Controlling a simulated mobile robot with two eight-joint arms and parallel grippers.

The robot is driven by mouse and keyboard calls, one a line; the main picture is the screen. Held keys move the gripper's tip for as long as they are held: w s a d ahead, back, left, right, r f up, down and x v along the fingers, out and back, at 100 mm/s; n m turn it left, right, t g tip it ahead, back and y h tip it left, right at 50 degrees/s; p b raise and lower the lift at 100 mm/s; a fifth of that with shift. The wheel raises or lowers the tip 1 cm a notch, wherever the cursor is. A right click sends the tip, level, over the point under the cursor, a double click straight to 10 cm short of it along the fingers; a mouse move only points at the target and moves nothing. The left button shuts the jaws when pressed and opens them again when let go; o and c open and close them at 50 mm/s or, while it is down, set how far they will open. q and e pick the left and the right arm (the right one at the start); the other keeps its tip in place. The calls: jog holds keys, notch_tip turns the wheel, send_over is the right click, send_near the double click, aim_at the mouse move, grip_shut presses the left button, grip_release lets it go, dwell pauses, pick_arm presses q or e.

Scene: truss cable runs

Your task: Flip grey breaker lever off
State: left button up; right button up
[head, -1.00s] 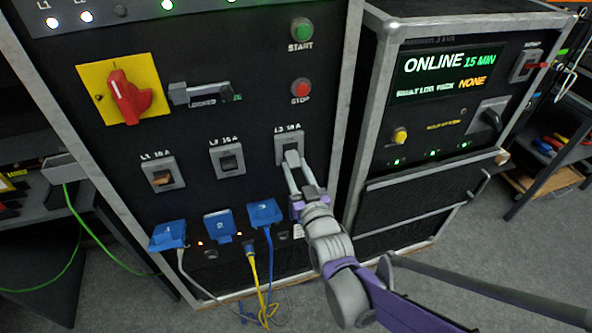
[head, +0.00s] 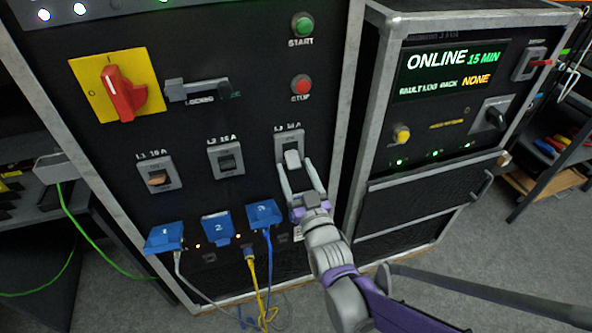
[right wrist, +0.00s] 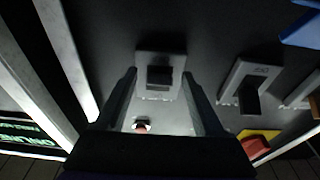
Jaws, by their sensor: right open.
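The grey breaker lever (head: 292,158) sits in the grey frame of the L3 breaker, the rightmost of three on the black panel. Its lower part stands out towards the panel's lower edge. My right gripper (head: 296,166) is open, with one finger on each side of the lever. In the right wrist view the L3 breaker (right wrist: 160,60) lies between the tips of my right gripper (right wrist: 159,78), with a gap on both sides; its lever looks dark there. Whether a finger touches the lever cannot be told. My left gripper is not in view.
The L2 breaker (head: 227,160) and the L1 breaker (head: 158,176) are to the left. Blue plugs (head: 263,213) with cables sit below. The red stop button (head: 301,86) and a red rotary switch (head: 122,93) are above. A cabinet with a screen (head: 452,70) stands right.

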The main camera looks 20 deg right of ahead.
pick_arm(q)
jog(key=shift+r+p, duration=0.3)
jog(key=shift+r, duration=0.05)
pick_arm(e)
jog(key=s+f, duration=0.2)
jog(key=s, duration=0.8)
jog(key=shift+s+d, duration=0.2)
jog(key=shift+s, duration=0.05)
jog(key=s+f+g, duration=0.4)
jog(key=f+g, duration=0.4)
jog(key=f, duration=0.1)
jog(key=s+d+f+g+p, duration=0.1)
jog(key=s+f+g, duration=0.1)
jog(key=s+g, duration=0.35)
jog(key=s+d+f+g, duration=0.2)
jog(key=s, duration=0.7)
pick_arm(q)
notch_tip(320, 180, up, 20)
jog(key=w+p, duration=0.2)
jog(key=p, duration=1.4)
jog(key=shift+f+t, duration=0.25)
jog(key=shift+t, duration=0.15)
pick_arm(e)
notch_tip(320, 180, up, 18)
jog(key=w, duration=0.3)
jog(key=shift+a+t+h, duration=0.25)
jog(key=shift+t+h, duration=0.05)
jog(key=shift+t, duration=0.15)
